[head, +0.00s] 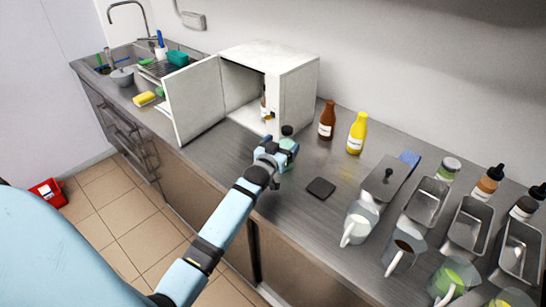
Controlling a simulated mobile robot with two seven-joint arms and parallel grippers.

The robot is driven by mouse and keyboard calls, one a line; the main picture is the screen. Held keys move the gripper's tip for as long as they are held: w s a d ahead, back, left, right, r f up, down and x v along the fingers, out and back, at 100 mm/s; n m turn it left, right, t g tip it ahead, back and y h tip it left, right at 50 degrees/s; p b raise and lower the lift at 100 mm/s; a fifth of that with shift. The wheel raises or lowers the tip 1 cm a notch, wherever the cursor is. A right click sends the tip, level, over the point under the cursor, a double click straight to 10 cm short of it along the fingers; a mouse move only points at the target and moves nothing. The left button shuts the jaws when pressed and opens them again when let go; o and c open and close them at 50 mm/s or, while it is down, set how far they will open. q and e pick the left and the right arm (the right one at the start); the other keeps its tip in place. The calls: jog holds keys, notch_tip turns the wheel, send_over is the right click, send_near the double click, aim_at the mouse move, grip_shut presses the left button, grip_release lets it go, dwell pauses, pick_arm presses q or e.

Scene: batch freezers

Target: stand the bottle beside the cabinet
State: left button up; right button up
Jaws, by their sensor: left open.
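The white cabinet (297,97) stands on the counter against the wall with its door (194,98) swung open to the left. A small bottle with a dark cap and pale green body (288,143) stands on the counter just in front of the cabinet's right side. My left gripper (279,155) is open at this bottle, and its fingers hide part of the body. I cannot tell whether they touch it. Another bottle (264,107) is partly visible inside the cabinet. A brown bottle (327,120) and a yellow bottle (357,134) stand upright right of the cabinet. My right gripper is not in view.
A dark square pad (321,188) lies right of my gripper. Pitchers (359,222), metal pans (427,200) and capped bottles (488,184) crowd the right end. A sink (110,62) and yellow sponge (145,99) are at the left. Counter between pad and brown bottle is clear.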

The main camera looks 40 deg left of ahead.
pick_arm(q)
jog(key=s+d, duration=0.1)
jog(key=s, duration=0.7)
jog(key=shift+d+b, duration=0.25)
jog(key=shift+b, duration=0.05)
